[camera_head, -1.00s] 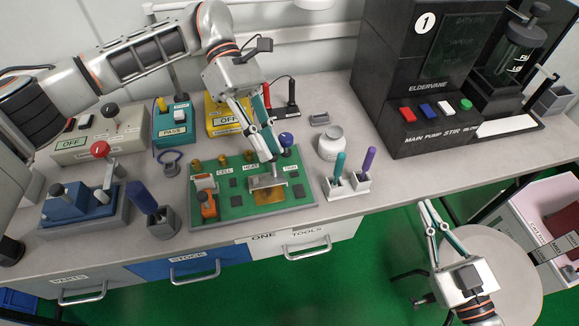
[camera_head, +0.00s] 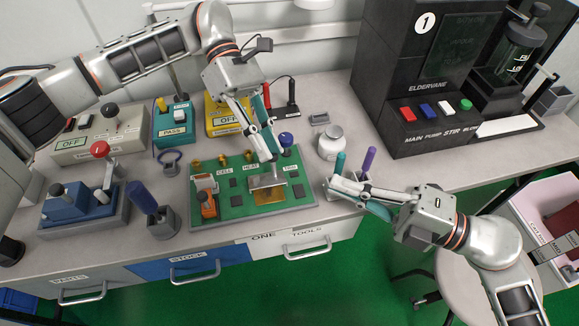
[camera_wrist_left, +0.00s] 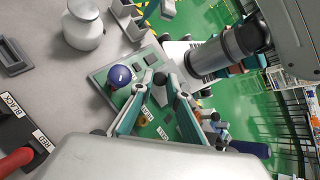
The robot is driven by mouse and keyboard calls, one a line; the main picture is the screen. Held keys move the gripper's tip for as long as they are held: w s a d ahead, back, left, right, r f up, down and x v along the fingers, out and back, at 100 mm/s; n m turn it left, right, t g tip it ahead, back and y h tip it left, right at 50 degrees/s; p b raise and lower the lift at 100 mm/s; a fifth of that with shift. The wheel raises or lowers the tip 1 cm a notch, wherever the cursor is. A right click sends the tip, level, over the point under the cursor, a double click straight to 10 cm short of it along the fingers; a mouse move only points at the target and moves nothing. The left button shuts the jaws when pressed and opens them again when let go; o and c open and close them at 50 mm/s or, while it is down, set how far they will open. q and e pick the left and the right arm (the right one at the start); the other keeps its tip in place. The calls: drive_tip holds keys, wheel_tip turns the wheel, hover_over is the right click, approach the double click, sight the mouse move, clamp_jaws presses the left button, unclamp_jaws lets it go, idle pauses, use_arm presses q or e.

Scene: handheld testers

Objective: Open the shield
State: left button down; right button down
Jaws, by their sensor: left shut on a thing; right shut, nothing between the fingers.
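A green circuit board (camera_head: 236,209) lies on the bench with labels such as CELL and HEAT. The shield looks like the silvery metal plate (camera_head: 266,181) at the board's right part, tilted above a gold pad (camera_head: 270,196). My left gripper (camera_head: 272,157) reaches down at the shield's far edge and is shut on it; the grip itself is hard to see. In the left wrist view the fingers (camera_wrist_left: 158,92) converge over the board (camera_wrist_left: 148,66), and the shield is hidden.
A blue knob (camera_head: 286,139) is beside my left fingers.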

sight(275, 160)
drive_tip(key=shift+w+a+f+n, duration=0.2)
drive_tip(key=shift+a+f+n, duration=0.05)
drive_tip(key=shift+f+n, duration=0.05)
drive_tip(key=shift+w+a+h, duration=0.1)
drive_tip(key=shift+a+h, duration=0.15)
drive_tip(key=shift+h, duration=0.05)
drive_tip(key=x, duration=0.9)
drive_tip(key=shift+a+f, duration=0.1)
drive_tip(key=shift+a, duration=0.1)
drive_tip(key=shift+w+a, duration=0.15)
drive_tip(key=shift+w, duration=0.3)
use_arm(q)
drive_tip(key=shift+s+d, duration=0.1)
drive_tip(key=shift+s, duration=0.05)
